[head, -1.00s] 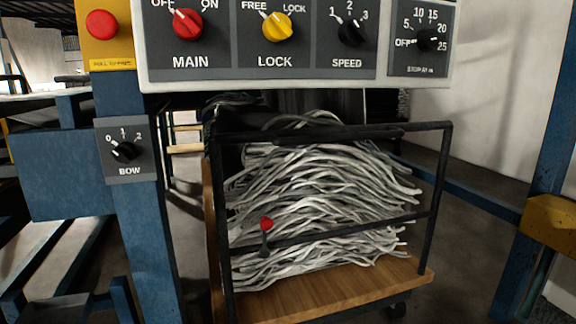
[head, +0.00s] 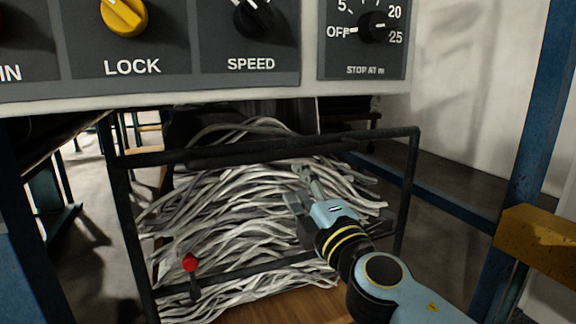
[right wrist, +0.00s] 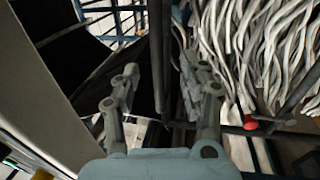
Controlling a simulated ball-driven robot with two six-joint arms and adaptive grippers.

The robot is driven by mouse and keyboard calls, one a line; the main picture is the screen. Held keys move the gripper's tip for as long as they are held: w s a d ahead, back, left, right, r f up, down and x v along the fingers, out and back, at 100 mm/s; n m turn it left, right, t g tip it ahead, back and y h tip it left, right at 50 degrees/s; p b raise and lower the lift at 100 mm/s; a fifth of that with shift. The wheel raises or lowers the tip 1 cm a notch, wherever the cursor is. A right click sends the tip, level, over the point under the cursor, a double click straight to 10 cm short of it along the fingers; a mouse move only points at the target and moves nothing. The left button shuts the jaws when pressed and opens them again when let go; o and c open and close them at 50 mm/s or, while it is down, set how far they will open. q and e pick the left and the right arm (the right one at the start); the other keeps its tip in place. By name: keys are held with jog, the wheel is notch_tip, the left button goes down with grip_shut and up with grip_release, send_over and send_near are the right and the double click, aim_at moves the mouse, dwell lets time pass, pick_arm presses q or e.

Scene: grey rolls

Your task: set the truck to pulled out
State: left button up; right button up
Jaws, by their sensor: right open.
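The truck has a black tube frame (head: 270,153) and a wooden deck (head: 290,306). It stands under the control panel and bears a pile of grey strands (head: 240,215). A lever with a red knob (head: 190,263) shows at its front lower rail, and the knob also shows in the right wrist view (right wrist: 250,122). My right gripper (head: 299,184) is open and empty, just below the top rail in the picture. In the right wrist view a dark bar (right wrist: 158,70) shows between the open fingers (right wrist: 154,55); I cannot tell whether they touch it. My left gripper is out of view.
The control panel (head: 190,92) with LOCK, SPEED and STOP AT knobs hangs low above the truck. A blue post (head: 538,110) with a yellow block (head: 540,238) stands at the right. Blue framework (head: 50,190) is at the left.

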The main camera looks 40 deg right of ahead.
aim_at(281, 157)
jog(key=x, duration=0.3)
jog(key=p+x, duration=0.1)
jog(key=x, duration=0.2)
jog(key=p+x, duration=0.1)
jog(key=x, duration=0.2)
jog(key=shift+w+r, duration=0.3)
jog(key=shift+r, duration=0.1)
jog(key=shift+w+d+p, duration=0.15)
jog(key=shift+w+p, duration=0.15)
jog(key=shift+w, duration=0.3)
grip_shut()
